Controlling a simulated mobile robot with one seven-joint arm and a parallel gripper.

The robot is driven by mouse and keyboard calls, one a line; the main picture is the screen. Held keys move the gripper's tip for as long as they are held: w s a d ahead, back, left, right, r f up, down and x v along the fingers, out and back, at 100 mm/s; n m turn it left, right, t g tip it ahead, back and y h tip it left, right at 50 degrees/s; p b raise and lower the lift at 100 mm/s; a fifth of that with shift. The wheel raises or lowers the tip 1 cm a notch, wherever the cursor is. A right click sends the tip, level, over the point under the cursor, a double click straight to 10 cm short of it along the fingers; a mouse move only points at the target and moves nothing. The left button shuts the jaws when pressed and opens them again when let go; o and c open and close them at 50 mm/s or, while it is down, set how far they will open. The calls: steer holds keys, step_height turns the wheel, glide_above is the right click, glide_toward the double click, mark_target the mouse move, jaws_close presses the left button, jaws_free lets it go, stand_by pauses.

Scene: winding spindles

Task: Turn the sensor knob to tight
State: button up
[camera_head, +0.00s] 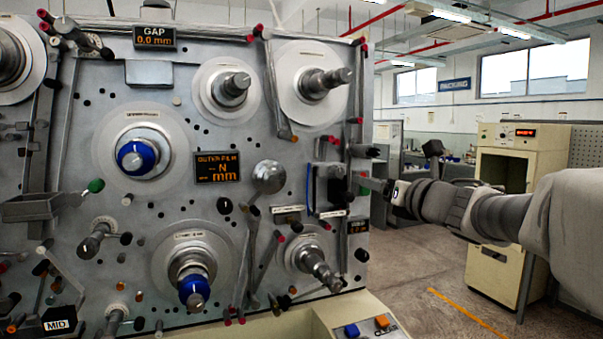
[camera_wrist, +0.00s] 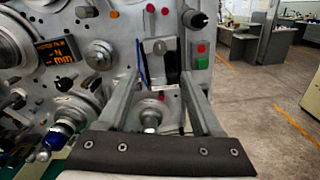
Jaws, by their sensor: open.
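The machine panel (camera_head: 120,90) is grey and upright, with several spindles and knobs. No label reading "sensor" or "tight" is legible, so I cannot tell for certain which knob is the sensor knob. My gripper (camera_head: 368,181) is at the panel's right edge. In the wrist view my gripper (camera_wrist: 158,84) is open, its fingers apart with nothing held between them.
A spindle (camera_wrist: 149,118) sits low between my fingers in the wrist view. A panel with red and green buttons (camera_wrist: 201,56) is right of them. A display (camera_head: 217,167) reads "N mm". A beige cabinet (camera_head: 503,170) stands right, with open floor before it.

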mark_target(340, 172)
steer(key=p+x, duration=0.3)
steer(key=x, duration=1.1)
steer(key=shift+w+a, duration=0.15)
steer(key=shift+w, duration=0.2)
jaws_close()
